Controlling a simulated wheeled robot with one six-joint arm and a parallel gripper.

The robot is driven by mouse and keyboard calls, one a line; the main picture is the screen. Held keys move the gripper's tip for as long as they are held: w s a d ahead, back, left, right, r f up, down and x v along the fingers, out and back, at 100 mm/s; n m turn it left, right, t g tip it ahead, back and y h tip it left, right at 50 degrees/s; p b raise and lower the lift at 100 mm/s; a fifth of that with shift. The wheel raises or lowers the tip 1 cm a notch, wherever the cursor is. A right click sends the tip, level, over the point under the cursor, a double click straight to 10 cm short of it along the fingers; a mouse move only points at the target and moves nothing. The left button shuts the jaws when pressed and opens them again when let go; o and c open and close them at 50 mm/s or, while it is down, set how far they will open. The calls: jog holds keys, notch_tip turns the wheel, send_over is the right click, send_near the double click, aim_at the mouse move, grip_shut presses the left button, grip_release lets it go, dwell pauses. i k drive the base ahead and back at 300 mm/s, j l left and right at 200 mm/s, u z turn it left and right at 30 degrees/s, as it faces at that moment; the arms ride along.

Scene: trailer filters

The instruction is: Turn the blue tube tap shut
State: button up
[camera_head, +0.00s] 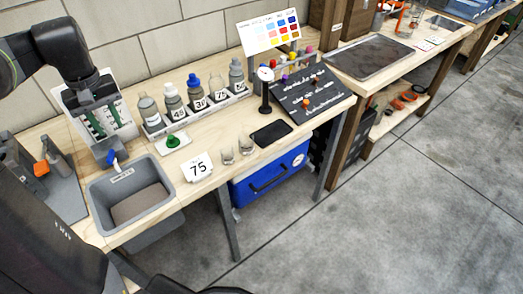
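A small blue tap (113,162) shows at the left, low on the grey fixture in front of a white panel (118,112) with dark green vertical strips. It sits just above the back edge of a grey sink (165,180). The tap is too small for me to tell how its handle is turned. My dark arm reaches in from the top left, and its end, with my gripper (95,97), is over the white panel, above the tap. The fingers cannot be made out against the grey parts there, and I see no clear contact with the tap.
Several capped bottles (173,102) stand in a white rack right of the panel. A grey bottle with an orange part (41,168) stands at far left.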

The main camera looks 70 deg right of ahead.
aim_at(111, 155)
jog(key=k+l, duration=0.1)
jog(key=k, duration=0.45)
jog(key=k+l+z, duration=0.15)
jog(key=k, duration=0.35)
jog(key=k+l, duration=0.15)
jog(key=k, duration=0.4)
